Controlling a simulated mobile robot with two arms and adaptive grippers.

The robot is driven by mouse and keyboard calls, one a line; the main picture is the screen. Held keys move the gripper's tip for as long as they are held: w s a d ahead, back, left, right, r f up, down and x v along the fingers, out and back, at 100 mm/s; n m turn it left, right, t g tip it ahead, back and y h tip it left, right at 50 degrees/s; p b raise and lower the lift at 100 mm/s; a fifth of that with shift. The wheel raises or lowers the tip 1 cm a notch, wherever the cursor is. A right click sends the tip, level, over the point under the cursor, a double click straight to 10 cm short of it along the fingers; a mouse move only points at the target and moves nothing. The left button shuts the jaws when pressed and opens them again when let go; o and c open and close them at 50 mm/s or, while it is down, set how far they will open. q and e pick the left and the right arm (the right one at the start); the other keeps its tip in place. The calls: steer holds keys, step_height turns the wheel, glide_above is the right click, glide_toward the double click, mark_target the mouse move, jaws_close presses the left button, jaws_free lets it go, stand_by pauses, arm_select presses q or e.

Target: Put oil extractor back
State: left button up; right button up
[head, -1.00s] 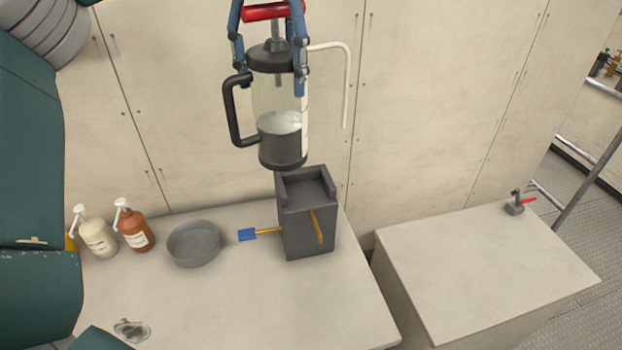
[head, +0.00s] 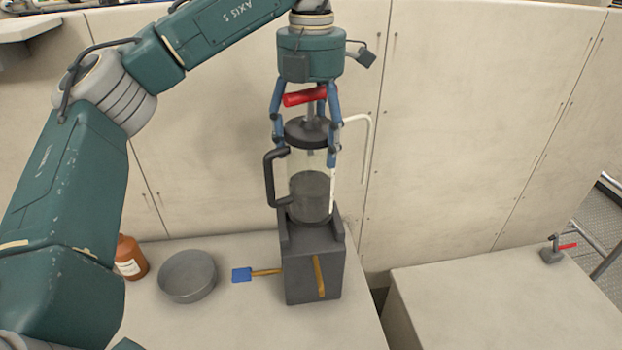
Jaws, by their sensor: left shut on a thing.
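The oil extractor (head: 309,187) is a clear cylinder with a dark cap and base, a black side handle, a red pump grip (head: 305,98) and a white hose. My left gripper (head: 306,142) is shut on its upper part from above and holds it upright. The extractor's base is at the top of a dark grey block holder (head: 313,275) with raised edges. The near rim hides whether the base touches the seat. My right gripper is not in view.
A round grey pan (head: 187,276), a blue-ended brush (head: 252,274) and an orange-brown pump bottle (head: 130,258) are on the counter left of the holder. A small red-handled item (head: 556,250) sits on the right counter, across a gap. A panelled wall stands behind.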

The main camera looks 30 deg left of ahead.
mark_target(311, 175)
arm_select(q)
step_height(311, 175, down, 3)
steer(key=shift+r, duration=0.2)
steer(key=shift+s+f+p, duration=0.1)
steer(key=shift+f+p, duration=0.2)
steer(key=shift+p, duration=0.05)
step_height(311, 175, down, 3)
steer(key=shift+f+p, duration=0.15)
steer(key=shift+p, duration=0.3)
steer(key=shift+f, duration=0.2)
steer(key=shift+d, duration=0.1)
steer(key=shift+f, duration=0.15)
steer(key=o, duration=1.8)
steer(key=shift+o, duration=0.8)
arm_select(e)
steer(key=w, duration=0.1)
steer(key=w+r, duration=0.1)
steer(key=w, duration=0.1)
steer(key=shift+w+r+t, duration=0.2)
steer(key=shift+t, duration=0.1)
